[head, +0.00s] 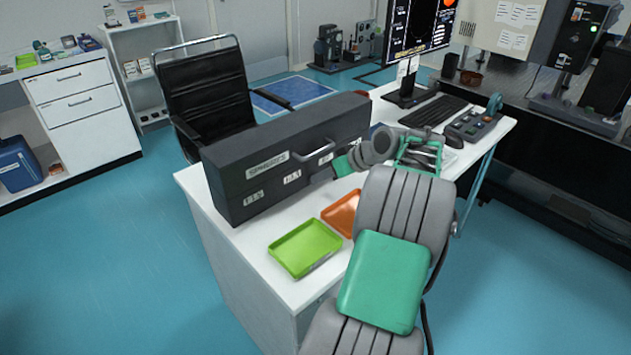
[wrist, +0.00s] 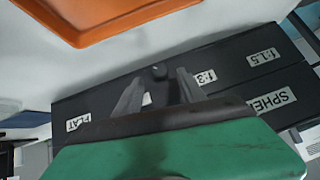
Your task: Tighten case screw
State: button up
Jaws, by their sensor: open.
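A long dark grey case (head: 235,185) stands on the white desk (head: 232,238), with white labels and a handle (head: 315,152) on its front. In the wrist view the case (wrist: 225,75) fills the middle, its labels turned on their side or upside down. My gripper (head: 345,163) is at the right part of the case front. In the wrist view my gripper (wrist: 157,84) has its two grey fingers apart, pointing at the case.
A green tray (head: 304,248) and an orange tray (head: 341,214) lie on the desk before the case; the orange tray (wrist: 95,18) is close in the wrist view. A keyboard (head: 433,111), a monitor (head: 415,35) and a control box (head: 472,126) are at the right. A black chair (head: 205,95) stands behind.

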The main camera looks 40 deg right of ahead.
jog(key=x, duration=0.4)
jog(key=shift+f, duration=0.1)
grip_shut()
dwell(0.3)
